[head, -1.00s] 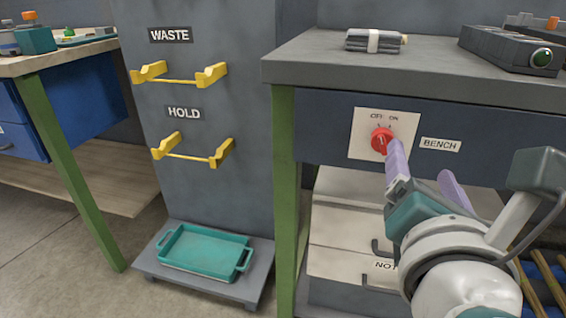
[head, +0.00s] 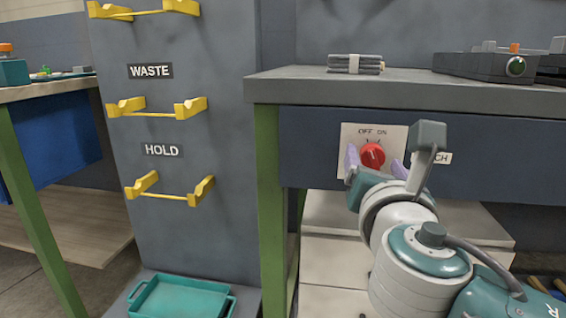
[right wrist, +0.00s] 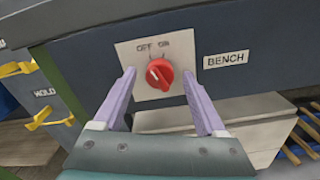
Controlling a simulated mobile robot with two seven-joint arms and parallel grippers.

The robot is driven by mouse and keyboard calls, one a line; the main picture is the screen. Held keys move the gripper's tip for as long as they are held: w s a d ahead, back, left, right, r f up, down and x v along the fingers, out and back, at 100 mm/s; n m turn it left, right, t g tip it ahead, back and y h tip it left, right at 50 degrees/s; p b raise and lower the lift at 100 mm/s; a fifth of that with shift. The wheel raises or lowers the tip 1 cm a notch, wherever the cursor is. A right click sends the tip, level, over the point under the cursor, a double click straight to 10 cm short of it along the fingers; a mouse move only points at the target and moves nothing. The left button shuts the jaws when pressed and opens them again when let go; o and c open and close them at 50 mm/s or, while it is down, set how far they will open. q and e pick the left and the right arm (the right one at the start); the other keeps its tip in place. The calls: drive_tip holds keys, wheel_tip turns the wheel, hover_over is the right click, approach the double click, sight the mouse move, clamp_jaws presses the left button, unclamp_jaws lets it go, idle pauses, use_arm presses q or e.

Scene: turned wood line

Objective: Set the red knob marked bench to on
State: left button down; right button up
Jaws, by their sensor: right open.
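The red knob (head: 373,155) sits on a pale plate (head: 350,132) marked OFF and ON, on the bench front. It also shows in the right wrist view (right wrist: 159,76), where its pale mark lies toward the upper left, on the OFF side. The BENCH label (right wrist: 226,59) is right of the plate; my right arm partly covers it in the head view. My right gripper (head: 375,161) is open, with one lilac finger on each side of the knob. In the right wrist view (right wrist: 159,72) gaps show between both fingers and the knob. My left gripper is out of view.
The bench top (head: 290,88) overhangs the knob panel and carries a dark bundle (head: 355,64) and a dark box (head: 480,66) with a green button. A grey panel with yellow hooks (head: 170,190) stands to the left. A teal tray (head: 180,283) lies below it.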

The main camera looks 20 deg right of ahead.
drive_tip(key=shift+c, duration=0.2)
clamp_jaws()
idle(0.5)
